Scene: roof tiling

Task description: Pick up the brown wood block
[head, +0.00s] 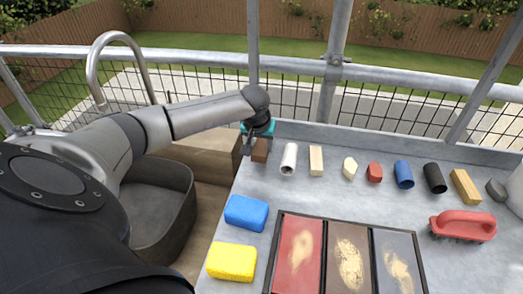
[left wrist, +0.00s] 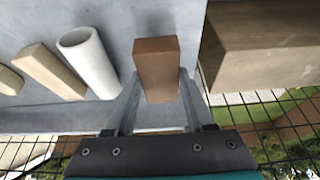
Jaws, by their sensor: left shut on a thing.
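The brown wood block (head: 260,151) is at the far left corner of the grey table, left of the white tube. My left gripper (head: 258,138) reaches it from the left and above. In the left wrist view, the reddish-brown block (left wrist: 156,62) sits between the two fingers of my left gripper (left wrist: 157,88), which is shut on it. Part of the block's sides is hidden by the fingers. I cannot tell whether it touches the table top. My right gripper does not show.
A white tube (head: 289,158) and a pale wood block (head: 316,160) stand close to the right, in a row of several pieces. Blue (head: 246,212) and yellow (head: 231,261) sponges, a three-part tray (head: 271,252) and a red brush (head: 463,224) lie nearer. A metal railing (head: 400,77) runs behind.

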